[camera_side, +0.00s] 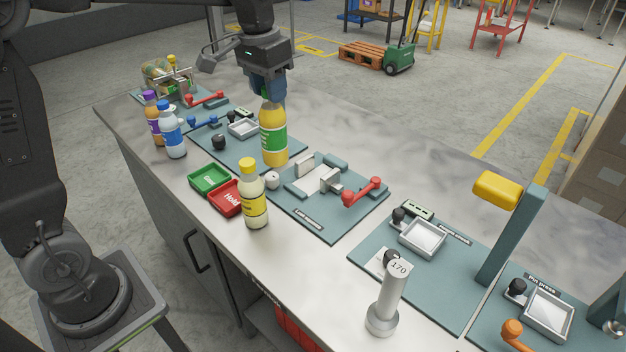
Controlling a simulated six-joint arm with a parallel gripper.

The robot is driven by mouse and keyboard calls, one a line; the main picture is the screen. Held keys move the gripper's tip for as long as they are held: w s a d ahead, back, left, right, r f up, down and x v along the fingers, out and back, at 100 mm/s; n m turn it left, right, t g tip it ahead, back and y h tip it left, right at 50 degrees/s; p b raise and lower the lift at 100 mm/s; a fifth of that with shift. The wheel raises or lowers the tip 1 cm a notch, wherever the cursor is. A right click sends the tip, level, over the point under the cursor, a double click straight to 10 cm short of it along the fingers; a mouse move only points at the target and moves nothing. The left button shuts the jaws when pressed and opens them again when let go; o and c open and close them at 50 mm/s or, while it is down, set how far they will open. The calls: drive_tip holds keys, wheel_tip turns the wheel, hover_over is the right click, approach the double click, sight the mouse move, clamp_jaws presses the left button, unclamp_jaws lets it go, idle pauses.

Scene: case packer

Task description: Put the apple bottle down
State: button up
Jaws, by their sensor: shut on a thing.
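The bottle of yellow-orange drink with a green label (273,138), which looks like the apple bottle, is upright below my gripper (268,92). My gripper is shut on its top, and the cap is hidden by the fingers. The bottle's base is at the edge of a teal station plate near the middle of the bench. I cannot tell whether its base touches the surface.
A pale bottle with a yellow cap (253,196) stands in front, beside a red tray (228,198) and a green tray (210,179). A teal fixture with a red handle (362,192) is to the right. Purple-capped (152,118) and blue-labelled (171,132) bottles stand at left.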

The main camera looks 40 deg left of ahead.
drive_tip(key=s+a+f, duration=0.1)
drive_tip(key=s+a, duration=0.8)
drive_tip(key=a, duration=0.3)
drive_tip(key=s+a, duration=0.8)
drive_tip(key=a, duration=0.5)
drive_tip(key=w+d+f, duration=0.6)
drive_tip(key=w+f, duration=0.3)
drive_tip(key=f, duration=0.2)
drive_tip(key=shift+w, duration=0.2)
drive_tip(key=shift+f, duration=0.15)
drive_tip(key=o, duration=1)
